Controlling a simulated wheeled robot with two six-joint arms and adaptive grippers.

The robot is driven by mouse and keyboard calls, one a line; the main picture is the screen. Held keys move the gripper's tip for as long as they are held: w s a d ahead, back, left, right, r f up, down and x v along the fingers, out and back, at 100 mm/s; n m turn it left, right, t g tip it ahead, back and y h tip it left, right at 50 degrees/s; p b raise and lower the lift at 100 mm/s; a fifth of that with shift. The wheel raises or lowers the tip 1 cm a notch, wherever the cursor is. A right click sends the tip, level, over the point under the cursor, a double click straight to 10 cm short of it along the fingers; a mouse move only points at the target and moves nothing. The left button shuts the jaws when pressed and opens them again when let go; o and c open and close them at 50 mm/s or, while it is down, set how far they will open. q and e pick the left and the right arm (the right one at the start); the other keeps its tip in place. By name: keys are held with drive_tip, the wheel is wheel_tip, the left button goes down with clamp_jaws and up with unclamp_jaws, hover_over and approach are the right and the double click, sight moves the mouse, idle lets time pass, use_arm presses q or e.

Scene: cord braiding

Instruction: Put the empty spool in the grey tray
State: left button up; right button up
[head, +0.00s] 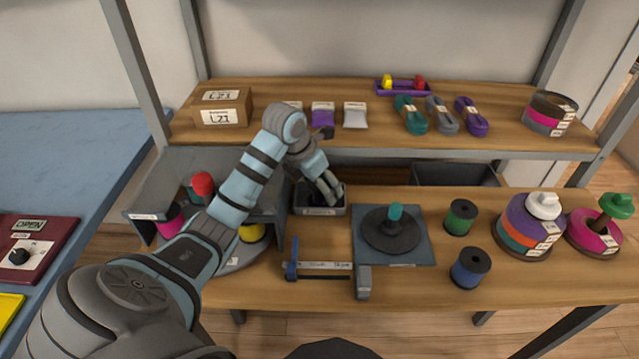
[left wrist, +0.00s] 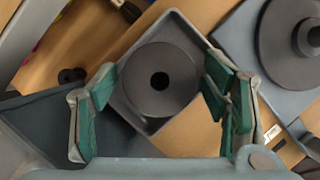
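The grey tray (head: 320,211) stands on the bench near the middle, with a label on its front. In the left wrist view the tray (left wrist: 176,20) shows from above. A dark, bare spool (left wrist: 143,97) with a round centre hole sits inside its walls, seen end-on. My left gripper (head: 328,190) points down over the tray; its fingers hide much of the tray's inside in the head view. In the left wrist view the green-padded fingers of the left gripper (left wrist: 160,80) are spread wide, apart from the spool on both sides. My right gripper is not in view.
A turntable with a dark disc (head: 390,237) stands right of the tray. Green (head: 460,217) and blue (head: 470,268) spools stand beyond it. The shelf (head: 370,139) above holds cords and packets.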

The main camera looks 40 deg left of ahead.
use_arm(q)
drive_tip(key=shift+r, duration=0.1)
drive_tip(key=p+v, duration=0.3)
drive_tip(key=v, duration=0.9)
drive_tip(key=shift+p, duration=0.35)
drive_tip(key=shift+w+r, duration=0.1)
drive_tip(key=shift+r, duration=0.1)
